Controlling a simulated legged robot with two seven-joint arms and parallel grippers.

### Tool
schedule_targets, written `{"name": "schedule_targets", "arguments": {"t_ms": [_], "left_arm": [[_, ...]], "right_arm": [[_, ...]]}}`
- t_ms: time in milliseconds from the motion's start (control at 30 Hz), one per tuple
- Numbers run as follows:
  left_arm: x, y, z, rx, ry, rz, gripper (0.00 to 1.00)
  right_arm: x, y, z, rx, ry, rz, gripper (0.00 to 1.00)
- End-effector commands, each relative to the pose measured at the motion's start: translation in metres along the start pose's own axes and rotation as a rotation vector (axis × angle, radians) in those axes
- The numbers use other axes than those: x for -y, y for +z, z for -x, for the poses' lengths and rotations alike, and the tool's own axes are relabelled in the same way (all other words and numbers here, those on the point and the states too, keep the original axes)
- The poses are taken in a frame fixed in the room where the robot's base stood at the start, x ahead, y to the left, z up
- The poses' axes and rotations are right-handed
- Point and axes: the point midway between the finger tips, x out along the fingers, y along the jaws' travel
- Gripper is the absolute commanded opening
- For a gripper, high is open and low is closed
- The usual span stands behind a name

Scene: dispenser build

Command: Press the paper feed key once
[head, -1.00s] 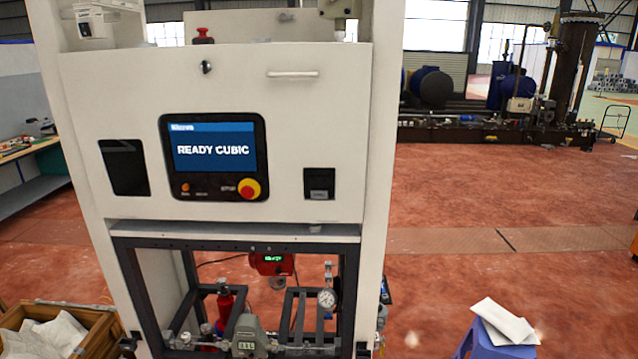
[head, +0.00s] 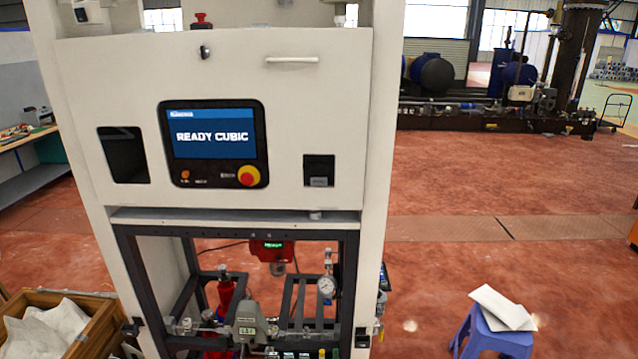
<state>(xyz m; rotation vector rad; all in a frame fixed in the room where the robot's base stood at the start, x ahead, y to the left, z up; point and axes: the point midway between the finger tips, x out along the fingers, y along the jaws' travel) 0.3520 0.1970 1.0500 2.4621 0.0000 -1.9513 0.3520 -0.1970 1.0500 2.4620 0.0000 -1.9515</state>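A white dispenser cabinet (head: 290,95) stands in front of me. Its black panel holds a lit screen (head: 213,135) reading "READY CUBIC". Below the screen are a small orange button (head: 185,175) and a red and yellow stop button (head: 248,176). To the right of the panel is a small black module (head: 319,165) with a grey piece (head: 319,182) at its lower part. No label for the paper feed key is readable, so I cannot tell which part it is. Neither of my grippers shows.
A dark frame with gauges and a red vessel (head: 225,290) sits under the cabinet front. A wooden crate (head: 100,325) with white sheets stands at lower left. A blue stool (head: 490,335) with paper on it stands at lower right. The red floor (head: 480,180) is open on the right.

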Motion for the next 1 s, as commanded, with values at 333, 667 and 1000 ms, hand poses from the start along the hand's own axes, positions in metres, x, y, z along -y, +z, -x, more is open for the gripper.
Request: {"name": "schedule_targets", "arguments": {"t_ms": [333, 667, 1000], "left_arm": [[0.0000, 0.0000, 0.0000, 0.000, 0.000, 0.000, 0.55], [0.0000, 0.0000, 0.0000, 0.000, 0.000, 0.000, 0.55], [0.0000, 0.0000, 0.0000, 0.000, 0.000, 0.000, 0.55]], "right_arm": [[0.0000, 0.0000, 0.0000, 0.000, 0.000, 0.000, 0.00], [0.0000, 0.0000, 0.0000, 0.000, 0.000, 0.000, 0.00], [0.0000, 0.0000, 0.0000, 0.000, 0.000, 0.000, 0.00]]}}
